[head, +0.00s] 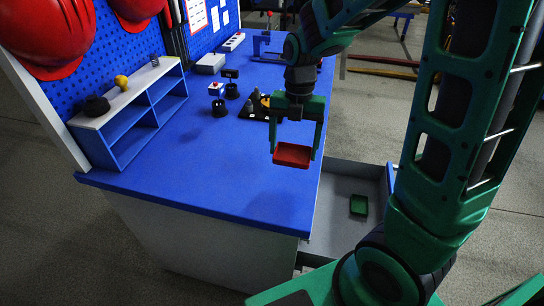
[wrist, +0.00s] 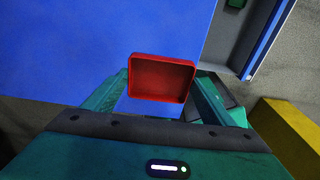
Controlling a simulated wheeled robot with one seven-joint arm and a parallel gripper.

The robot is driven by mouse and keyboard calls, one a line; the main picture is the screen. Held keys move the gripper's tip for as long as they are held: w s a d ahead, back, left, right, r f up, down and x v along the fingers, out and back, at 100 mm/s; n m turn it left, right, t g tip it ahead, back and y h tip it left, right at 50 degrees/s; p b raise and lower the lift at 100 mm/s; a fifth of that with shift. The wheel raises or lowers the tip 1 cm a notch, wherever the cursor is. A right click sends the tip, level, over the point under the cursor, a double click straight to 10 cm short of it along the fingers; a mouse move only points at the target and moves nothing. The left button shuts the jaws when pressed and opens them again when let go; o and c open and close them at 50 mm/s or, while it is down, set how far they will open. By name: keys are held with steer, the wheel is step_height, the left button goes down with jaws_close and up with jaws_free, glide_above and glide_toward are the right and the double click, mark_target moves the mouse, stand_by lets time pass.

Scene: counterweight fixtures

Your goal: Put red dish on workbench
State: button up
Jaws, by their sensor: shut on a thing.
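My gripper (head: 296,146) is shut on the red dish (head: 292,155), a small square shallow tray. The dish hangs between the fingers over the right side of the blue workbench (head: 220,185), near its edge above the open drawer. In the wrist view the red dish (wrist: 161,80) lies between the fingers, with the blue workbench top (wrist: 70,50) behind it. The dish seems to be above the top, but I cannot tell the gap exactly.
An open grey drawer (head: 345,185) on the right holds a green dish (head: 359,205). A blue and white shelf (head: 130,115) stands at the left. Small fixtures and a black tray (head: 262,107) sit farther back. The front of the workbench top is clear.

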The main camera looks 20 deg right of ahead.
mark_target(276, 153)
steer(key=w+a+f, duration=0.2)
steer(key=w+a, duration=0.1)
steer(key=shift+a+f, duration=0.3)
steer(key=shift+f, duration=0.1)
steer(key=shift+a+f, duration=0.1)
steer(key=shift+f, duration=2)
steer(key=o, duration=1.3)
steer(key=shift+c, duration=0.2)
